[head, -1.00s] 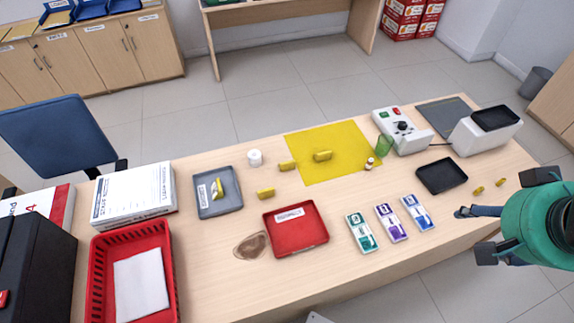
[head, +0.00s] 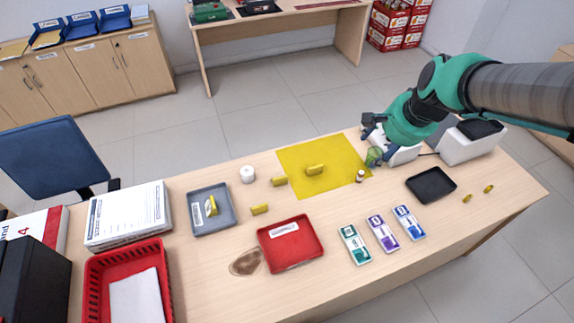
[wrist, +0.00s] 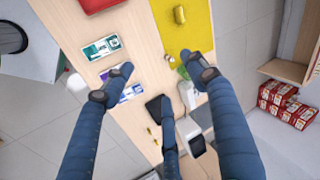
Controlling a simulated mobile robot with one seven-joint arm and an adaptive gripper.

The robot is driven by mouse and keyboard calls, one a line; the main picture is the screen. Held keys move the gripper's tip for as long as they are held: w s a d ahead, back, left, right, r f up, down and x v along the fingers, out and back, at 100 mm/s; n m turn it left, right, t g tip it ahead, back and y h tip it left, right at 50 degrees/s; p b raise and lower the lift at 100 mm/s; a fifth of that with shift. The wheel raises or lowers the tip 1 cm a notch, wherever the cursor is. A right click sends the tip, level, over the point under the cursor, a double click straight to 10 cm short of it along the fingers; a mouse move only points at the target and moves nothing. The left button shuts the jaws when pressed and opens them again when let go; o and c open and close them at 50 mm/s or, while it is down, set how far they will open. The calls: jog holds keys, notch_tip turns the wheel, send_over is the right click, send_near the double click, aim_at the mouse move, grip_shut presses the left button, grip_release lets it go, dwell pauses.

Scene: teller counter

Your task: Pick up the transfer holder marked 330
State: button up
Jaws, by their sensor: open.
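I cannot read a 330 mark on anything. Small yellow blocks, which may be the holders, lie on the counter: one on the yellow mat (head: 314,170), one at its left edge (head: 279,181), one left of that (head: 260,209), one in the grey tray (head: 211,206), and two small ones at the right (head: 467,198), (head: 489,188). My gripper (head: 372,138) is over the far right of the counter, by the green cup and the white device. The wrist view shows its blue fingers spread open and empty (wrist: 158,72), above the counter. The block on the mat also shows there (wrist: 180,15).
A green cup (head: 374,156), small bottle (head: 360,176) and white pot (head: 247,174) stand farther back.

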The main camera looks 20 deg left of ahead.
jog(key=w+a+f+m+g+p, duration=0.1)
jog(key=w+a+f+m, duration=0.1)
jog(key=a+f, duration=1.1)
jog(key=w+a+f+m+g+p, duration=0.1)
jog(key=w+a+f+m, duration=0.2)
jog(key=a+f, duration=1.1)
jog(key=shift+w+a+y, duration=0.25)
jog(key=shift+w+y, duration=0.05)
jog(key=shift+w, duration=0.05)
jog(key=shift+f, duration=0.1)
jog(key=b, duration=0.1)
send_over(281, 180)
jog(key=d, duration=0.2)
jog(key=shift+s+a+f, duration=0.1)
jog(key=shift+f, duration=1.9)
jog(key=shift+s+a+f, duration=0.1)
jog(key=shift+f, duration=1.85)
jog(key=shift+f, duration=0.1)
jog(key=shift+b+x, duration=0.9)
jog(key=shift+x, duration=1.55)
jog(key=shift+s, duration=0.2)
